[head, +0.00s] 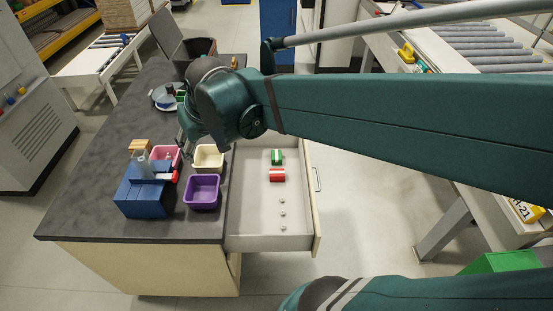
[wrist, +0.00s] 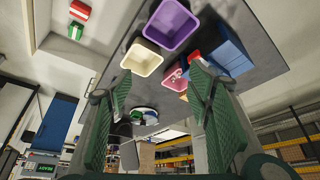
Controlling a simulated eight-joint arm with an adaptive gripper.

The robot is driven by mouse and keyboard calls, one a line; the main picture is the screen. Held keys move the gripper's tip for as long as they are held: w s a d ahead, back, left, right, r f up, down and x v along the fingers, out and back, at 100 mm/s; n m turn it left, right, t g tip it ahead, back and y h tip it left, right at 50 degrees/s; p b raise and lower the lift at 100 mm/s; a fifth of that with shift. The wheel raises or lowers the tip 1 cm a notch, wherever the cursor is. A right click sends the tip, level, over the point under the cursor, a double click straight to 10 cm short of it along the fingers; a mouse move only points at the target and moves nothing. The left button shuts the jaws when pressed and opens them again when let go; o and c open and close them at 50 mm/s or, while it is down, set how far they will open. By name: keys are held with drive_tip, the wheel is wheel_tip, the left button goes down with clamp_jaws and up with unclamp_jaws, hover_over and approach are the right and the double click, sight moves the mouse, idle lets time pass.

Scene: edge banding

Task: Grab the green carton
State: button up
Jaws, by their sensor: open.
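The green carton (head: 277,157), small with a white band, lies in the open drawer (head: 254,215), just behind a red carton (head: 277,175). In the wrist view the green carton (wrist: 75,31) is at the upper left, below the red one (wrist: 80,10). My gripper (head: 188,140) is over the dark worktop, left of the drawer and near the cream bin. In the wrist view its two green fingers (wrist: 160,85) are spread apart with nothing held between them. The gripper is apart from the green carton.
On the worktop (head: 85,205) stand a cream bin (head: 208,158), a purple bin (head: 202,191), a pink bin (head: 163,156) and a blue device (head: 143,192). Several small metal pieces (head: 283,213) lie in the drawer's front. The drawer's right front panel (head: 317,215) is an edge.

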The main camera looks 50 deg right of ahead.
drive_tip(key=w+d+f+m+g, duration=0.2)
drive_tip(key=w+d+f, duration=0.3)
drive_tip(key=w+d, duration=0.45)
drive_tip(key=m+g+b, duration=0.1)
drive_tip(key=m+g, duration=0.3)
drive_tip(key=m, duration=0.1)
hover_over(277, 155)
drive_tip(key=shift+y, duration=0.4)
drive_tip(key=f, duration=3.4)
drive_tip(key=shift+w+a+f, duration=0.2)
drive_tip(key=shift+w+f, duration=0.05)
drive_tip(key=shift+w, duration=0.1)
drive_tip(key=shift+s+d+f, duration=0.15)
drive_tip(key=shift+d+f, duration=0.1)
drive_tip(key=shift+f, duration=0.2)
drive_tip(key=shift+f, duration=1.25)
